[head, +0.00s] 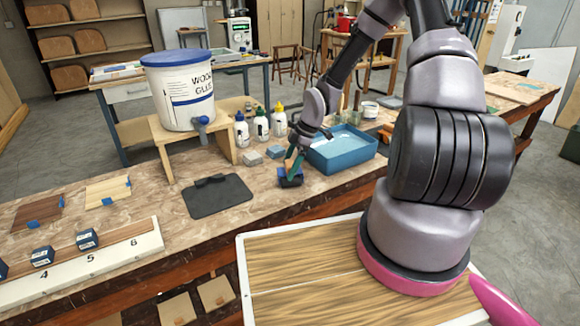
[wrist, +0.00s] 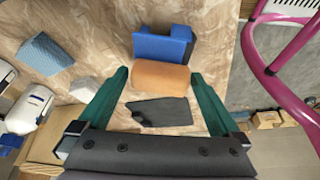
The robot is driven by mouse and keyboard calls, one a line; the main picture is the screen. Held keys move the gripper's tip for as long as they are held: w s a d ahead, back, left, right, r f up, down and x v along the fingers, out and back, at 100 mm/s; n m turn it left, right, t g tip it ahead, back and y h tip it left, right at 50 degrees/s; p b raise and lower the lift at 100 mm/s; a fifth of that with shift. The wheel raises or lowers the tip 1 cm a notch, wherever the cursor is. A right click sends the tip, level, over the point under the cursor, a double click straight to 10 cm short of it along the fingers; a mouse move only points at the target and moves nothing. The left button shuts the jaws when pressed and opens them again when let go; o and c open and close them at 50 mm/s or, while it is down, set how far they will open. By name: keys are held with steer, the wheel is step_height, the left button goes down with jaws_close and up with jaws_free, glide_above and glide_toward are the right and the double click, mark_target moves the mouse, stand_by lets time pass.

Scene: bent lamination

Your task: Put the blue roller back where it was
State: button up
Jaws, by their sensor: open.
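My gripper (head: 293,162) is low over the bench, left of the blue tray of liquid. It is open and its green fingers (wrist: 159,76) are spread. A blue piece with a notched top (wrist: 162,46) sits just beyond the fingertips in the wrist view. An orange-tan rounded piece (wrist: 160,76) lies against it, between the fingertips, with gaps to both. A dark grey flat piece (wrist: 160,112) is nearer the palm. In the head view the blue piece (head: 290,182) is partly hidden below my gripper. I cannot tell which of these parts make up the roller.
The blue tray (head: 342,157) stands close right of my gripper. A white glue bucket (head: 178,95) stands on a wooden stand.

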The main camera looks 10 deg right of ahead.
steer(key=s+d+r+m+h, duration=0.2)
steer(key=d+r+m, duration=0.15)
steer(key=r, duration=0.75)
steer(key=s+d+r+m+h, duration=0.2)
steer(key=s+d+r+m, duration=0.15)
steer(key=r, duration=0.75)
steer(key=s+r+m+t, duration=0.3)
steer(key=s+r+m, duration=0.4)
steer(key=r, duration=0.3)
steer(key=s+a+r+m+t+y, duration=0.1)
steer(key=s+r+m+t, duration=0.2)
steer(key=s+r+m, duration=0.4)
step_height(320, 180, up, 5)
steer(key=shift+s+f+t+y, duration=0.2)
steer(key=shift+s+t+y, duration=0.15)
steer(key=shift+s, duration=0.85)
